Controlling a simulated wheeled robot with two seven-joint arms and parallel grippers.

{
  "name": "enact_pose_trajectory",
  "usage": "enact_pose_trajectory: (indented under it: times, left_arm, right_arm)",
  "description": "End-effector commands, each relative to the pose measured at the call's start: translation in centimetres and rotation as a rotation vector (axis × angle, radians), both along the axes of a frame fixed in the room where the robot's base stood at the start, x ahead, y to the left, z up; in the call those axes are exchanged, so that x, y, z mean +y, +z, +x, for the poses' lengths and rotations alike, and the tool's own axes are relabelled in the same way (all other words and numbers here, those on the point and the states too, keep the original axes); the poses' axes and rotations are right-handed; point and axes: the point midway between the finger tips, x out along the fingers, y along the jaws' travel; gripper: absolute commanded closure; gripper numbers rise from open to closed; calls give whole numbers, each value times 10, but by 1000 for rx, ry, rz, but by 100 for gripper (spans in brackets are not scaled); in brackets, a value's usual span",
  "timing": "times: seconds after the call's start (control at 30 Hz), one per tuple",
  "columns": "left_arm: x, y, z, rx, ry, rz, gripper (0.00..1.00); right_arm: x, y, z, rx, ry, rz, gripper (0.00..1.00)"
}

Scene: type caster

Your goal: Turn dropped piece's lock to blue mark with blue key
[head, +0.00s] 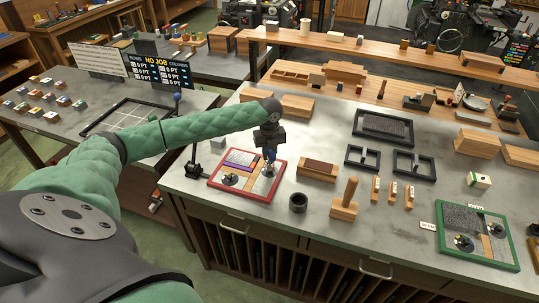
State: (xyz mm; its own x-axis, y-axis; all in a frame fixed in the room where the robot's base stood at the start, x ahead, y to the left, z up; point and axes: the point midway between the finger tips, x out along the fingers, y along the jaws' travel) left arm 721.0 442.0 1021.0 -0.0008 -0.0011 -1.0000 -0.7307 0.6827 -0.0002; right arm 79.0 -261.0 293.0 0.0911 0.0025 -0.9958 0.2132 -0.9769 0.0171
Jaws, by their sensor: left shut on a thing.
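My left gripper (270,153) is shut on a small blue thing, likely the blue key (270,157). It points down over the right part of a red-framed board (240,196). That board bears a purple strip, a wooden strip and a round dark lock (231,179) at its left. Another round lock (267,171) lies right under the gripper and is partly hidden by it. Whether the key sits in this lock, and where its blue mark is, I cannot tell. Which piece is the dropped one is unclear. My right gripper is not in view.
A green-framed board (518,256) with two round locks lies at the right. A dark cup (298,202), a wooden stamp (345,203), a brown-topped block (318,171) and small wooden pieces stand nearby. Black frames (361,158) lie behind them.

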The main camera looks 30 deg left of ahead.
Motion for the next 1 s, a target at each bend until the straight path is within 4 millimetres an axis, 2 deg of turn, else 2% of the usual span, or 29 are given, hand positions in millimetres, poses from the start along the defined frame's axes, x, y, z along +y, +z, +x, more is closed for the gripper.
enact_pose_trajectory:
  times: [0.77,1.0]
  left_arm:
    - [0,22,0,-1,1,-1,100]
    - [0,39,0,-1,0,0,100]
  right_arm:
    - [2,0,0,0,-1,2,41]
    - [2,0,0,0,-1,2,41]
